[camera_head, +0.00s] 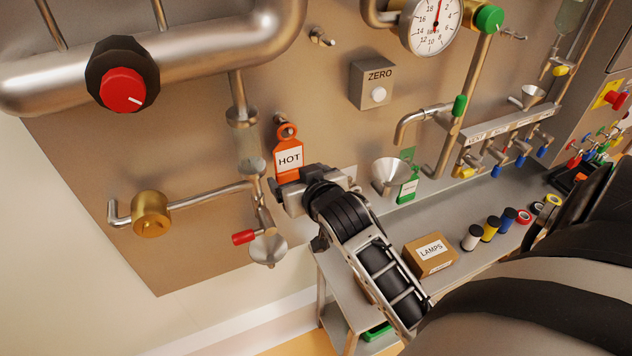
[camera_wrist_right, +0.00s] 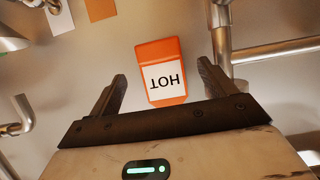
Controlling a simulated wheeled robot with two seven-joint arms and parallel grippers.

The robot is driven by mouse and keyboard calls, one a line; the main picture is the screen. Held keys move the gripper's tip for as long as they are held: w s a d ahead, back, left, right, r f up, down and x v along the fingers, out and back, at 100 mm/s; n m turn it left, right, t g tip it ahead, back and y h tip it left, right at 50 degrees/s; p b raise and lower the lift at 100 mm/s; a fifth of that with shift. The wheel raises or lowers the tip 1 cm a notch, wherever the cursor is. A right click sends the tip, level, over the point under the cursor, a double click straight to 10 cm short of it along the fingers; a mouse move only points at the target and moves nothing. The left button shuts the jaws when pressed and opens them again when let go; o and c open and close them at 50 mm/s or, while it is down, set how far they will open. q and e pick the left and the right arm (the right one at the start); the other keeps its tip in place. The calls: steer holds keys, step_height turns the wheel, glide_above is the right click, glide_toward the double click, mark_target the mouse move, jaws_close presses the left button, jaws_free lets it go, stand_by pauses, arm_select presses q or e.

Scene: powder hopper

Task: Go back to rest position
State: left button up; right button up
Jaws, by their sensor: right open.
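My right gripper (camera_head: 300,182) is in front of the wall panel, just below the orange HOT tag in the head view. In the right wrist view its two fingers (camera_wrist_right: 162,74) are spread apart with nothing gripped between them. The orange HOT tag (camera_head: 288,161) hangs from a peg on the panel. The tag also shows in the wrist view (camera_wrist_right: 161,55), upside down, in the gap between the fingers and beyond them. The head view does not show a clear gap between gripper and tag. My left gripper is not in view.
A glass-and-metal pipe with a red-handled valve (camera_head: 244,237) stands left of my gripper. A funnel (camera_head: 389,174) and a green tag (camera_head: 408,190) are to its right. The grey shelf (camera_head: 470,205) below holds a LAMPS box (camera_head: 431,254) and several coloured rolls.

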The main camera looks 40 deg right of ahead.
steer(key=v, duration=1)
steer(key=shift+s, duration=0.2)
steer(key=s+a+f+n+g+y, duration=0.1)
steer(key=s+a+f+y, duration=0.1)
steer(key=a+f, duration=0.2)
steer(key=s+a+f+n+g+y, duration=0.1)
steer(key=s+a+f+n, duration=0.1)
steer(key=f, duration=0.8)
steer(key=s+a+f+n+g+y, duration=0.1)
steer(key=s+a+f+n+y, duration=0.1)
steer(key=s+a+f, duration=0.2)
step_height(320, 180, down, 3)
steer(key=shift+a+r+y, duration=0.1)
steer(key=shift+a+y, duration=0.2)
steer(key=shift+a, duration=0.6)
steer(key=shift+w, duration=0.1)
